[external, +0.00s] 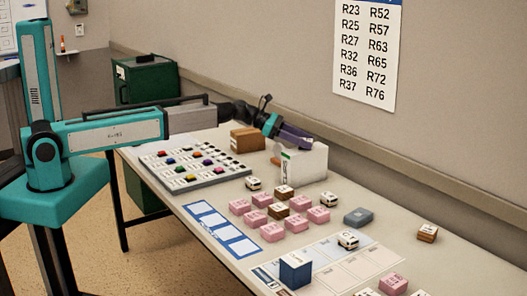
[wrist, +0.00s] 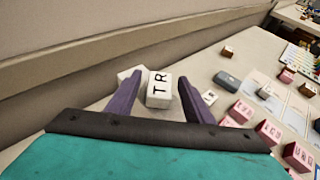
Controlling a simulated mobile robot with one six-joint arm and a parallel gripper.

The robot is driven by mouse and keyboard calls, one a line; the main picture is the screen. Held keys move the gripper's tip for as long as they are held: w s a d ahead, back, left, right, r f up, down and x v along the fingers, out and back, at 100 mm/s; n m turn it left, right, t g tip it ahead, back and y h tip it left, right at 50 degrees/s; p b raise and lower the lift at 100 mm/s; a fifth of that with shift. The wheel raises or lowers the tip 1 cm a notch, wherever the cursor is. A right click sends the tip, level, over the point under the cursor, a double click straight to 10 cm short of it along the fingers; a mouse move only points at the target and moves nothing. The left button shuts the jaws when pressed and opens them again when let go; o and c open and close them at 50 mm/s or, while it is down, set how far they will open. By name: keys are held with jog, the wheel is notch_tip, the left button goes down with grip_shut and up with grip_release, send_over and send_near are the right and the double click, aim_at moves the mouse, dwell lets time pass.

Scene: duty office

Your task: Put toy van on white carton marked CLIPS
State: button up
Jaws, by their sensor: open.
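A white carton (external: 308,165) with a green mark on its left side stands toward the back of the table; I cannot read its lettering. My gripper (external: 303,141), with purple fingers, is over this carton. In the wrist view my gripper (wrist: 160,82) is open, with a white box-shaped thing lettered TR (wrist: 159,89) between the fingers. Whether that is a van's roof or another block I cannot tell. Small white toy vans stand on the table, one left of the pink blocks (external: 253,183), one behind them (external: 329,199), one on a printed sheet (external: 348,240).
Several pink blocks (external: 271,231) lie mid-table. A brown box (external: 247,139) stands left of the carton, beside a tray of coloured pieces (external: 187,166). A blue box (external: 295,269), a grey-blue object (external: 357,217) and a wooden block (external: 427,232) stand further right. The wall runs close behind.

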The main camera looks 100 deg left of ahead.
jog(key=shift+r, duration=0.15)
jog(key=b+v, duration=0.1)
jog(key=v, duration=1.1)
jog(key=shift+b, duration=0.35)
